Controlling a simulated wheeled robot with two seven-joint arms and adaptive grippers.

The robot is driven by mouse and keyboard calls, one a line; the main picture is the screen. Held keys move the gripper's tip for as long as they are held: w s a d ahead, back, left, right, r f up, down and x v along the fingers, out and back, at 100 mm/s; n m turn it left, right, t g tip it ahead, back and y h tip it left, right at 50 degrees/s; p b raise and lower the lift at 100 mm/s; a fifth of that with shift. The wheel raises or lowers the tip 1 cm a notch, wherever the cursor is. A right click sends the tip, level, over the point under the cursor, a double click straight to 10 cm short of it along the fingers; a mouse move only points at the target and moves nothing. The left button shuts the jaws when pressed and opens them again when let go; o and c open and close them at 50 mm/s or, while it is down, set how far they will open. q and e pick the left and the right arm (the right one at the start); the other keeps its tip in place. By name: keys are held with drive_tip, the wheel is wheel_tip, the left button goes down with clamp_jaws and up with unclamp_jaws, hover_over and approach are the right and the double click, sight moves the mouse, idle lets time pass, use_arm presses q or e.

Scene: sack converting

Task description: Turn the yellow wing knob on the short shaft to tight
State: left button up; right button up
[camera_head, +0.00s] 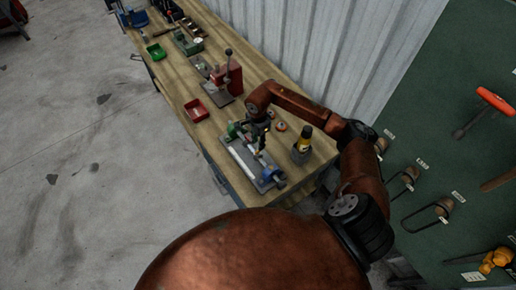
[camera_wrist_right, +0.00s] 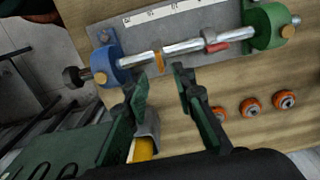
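The yellow wing knob (camera_wrist_right: 159,61) shows nearly edge-on in the right wrist view. It sits on a silver shaft (camera_wrist_right: 183,46) between a blue block (camera_wrist_right: 109,66) and a green block (camera_wrist_right: 266,27). My right gripper (camera_wrist_right: 161,82) is open, its two green fingers apart with the tips just short of the knob, one to each side. Nothing is between the fingers. In the head view the right gripper (camera_head: 262,146) is over the fixture plate (camera_head: 245,163) and hides part of it; the knob is too small to make out there. My left gripper is not in view.
Orange-rimmed rollers (camera_wrist_right: 250,107) lie on the bench beside the fixture. A dark bottle with a yellow band (camera_head: 304,141) stands right of the gripper. A red tray (camera_head: 197,110) and a red press (camera_head: 230,76) are farther back. A green tool board (camera_head: 440,130) is at the right.

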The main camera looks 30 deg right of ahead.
sight(258, 151)
drive_tip(key=shift+f+p, duration=0.75)
drive_tip(key=shift+f, duration=2.1)
drive_tip(key=shift+c, duration=0.3)
clamp_jaws()
